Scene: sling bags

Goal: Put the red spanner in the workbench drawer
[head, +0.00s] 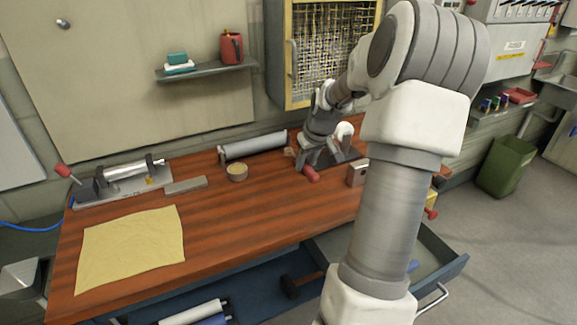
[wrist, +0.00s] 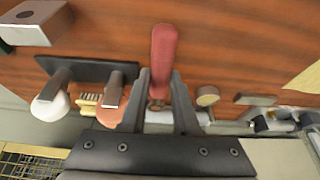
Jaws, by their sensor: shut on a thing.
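My gripper (head: 309,163) is at the back right of the wooden workbench, low over its top. It is shut on the red spanner (head: 311,174), whose red end sticks out toward the front. In the wrist view the spanner (wrist: 163,50) stands out between the two fingers of my gripper (wrist: 160,100); its other end is hidden. I cannot tell whether the spanner touches the bench top. The workbench drawer (head: 455,264) is pulled open at the front right, partly hidden behind my arm; its visible inside looks mostly empty, with a small blue thing.
A dark metal fixture with a white knob (head: 345,131) stands close beside my gripper, and a metal block (head: 357,173) to its right. A small round tub (head: 237,172) and a yellow cloth (head: 130,248) lie left. A dark-headed hammer (head: 290,287) lies below the bench top.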

